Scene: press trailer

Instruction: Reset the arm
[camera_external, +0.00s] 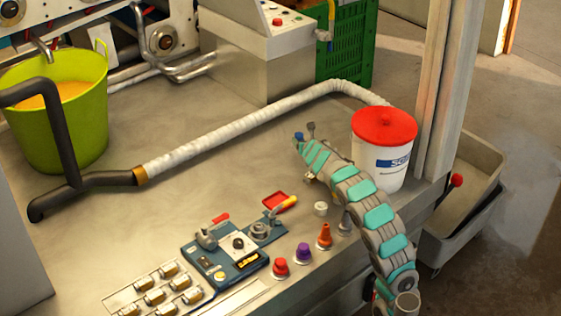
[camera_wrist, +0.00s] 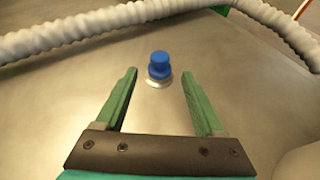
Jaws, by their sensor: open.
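My arm (camera_external: 386,240), with grey links and teal bands, reaches from the lower right over the metal table. My gripper (camera_wrist: 159,76) is open, with its green fingers spread and nothing held. In the wrist view a blue knob (camera_wrist: 159,65) on a pale round base shows between the fingertips, with a clear gap on each side. I cannot tell its exact distance from the tips. In the external view my gripper (camera_external: 307,150) is low over the table, left of the white bucket, and its fingers are hard to make out. A small blue knob (camera_external: 298,137) shows beside it.
The white bucket with a red lid (camera_external: 384,128) stands close right of my arm. A ribbed white hose (camera_external: 240,125) crosses behind my gripper. Red (camera_external: 280,267), purple (camera_external: 303,252) and orange (camera_external: 325,236) knobs and a blue control panel (camera_external: 228,258) lie toward the front.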

